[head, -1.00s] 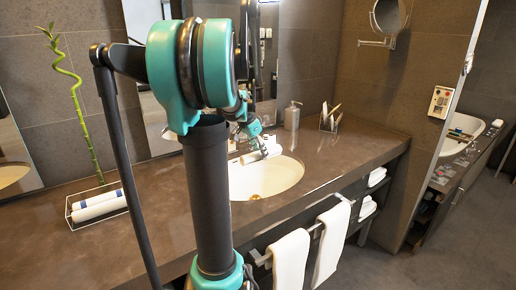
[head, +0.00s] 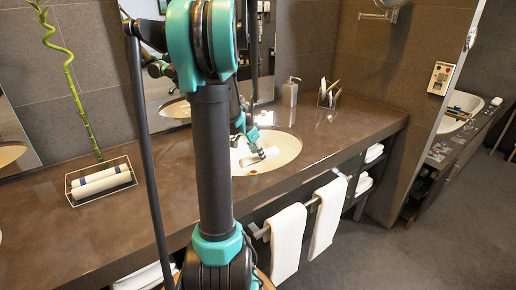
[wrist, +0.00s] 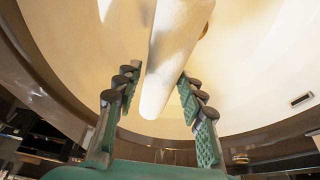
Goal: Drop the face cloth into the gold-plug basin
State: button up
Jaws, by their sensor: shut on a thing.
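The face cloth (head: 260,156) is a rolled white cloth held in my gripper (head: 252,146) over the pale oval basin (head: 287,150). In the wrist view, the cloth (wrist: 172,60) lies between the two green-padded fingers of my gripper (wrist: 157,90), which is shut on it. The basin's inner wall (wrist: 260,60) fills the space behind. A small orange-gold bit (wrist: 205,31) peeks out beside the cloth; it may be the plug, mostly hidden.
A wire tray (head: 72,192) with rolled white cloths stands at the left, by a bamboo stalk (head: 76,90). A soap dispenser (head: 290,92) and a small holder (head: 327,96) stand behind the basin. White towels (head: 289,243) hang at the front. The right counter end is clear.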

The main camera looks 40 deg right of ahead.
jog(key=shift+f, duration=0.5)
jog(key=o, duration=1.3)
jog(key=shift+r, duration=0.1)
jog(key=v, duration=1.1)
jog(key=shift+a+r, duration=0.15)
jog(key=shift+r, duration=0.25)
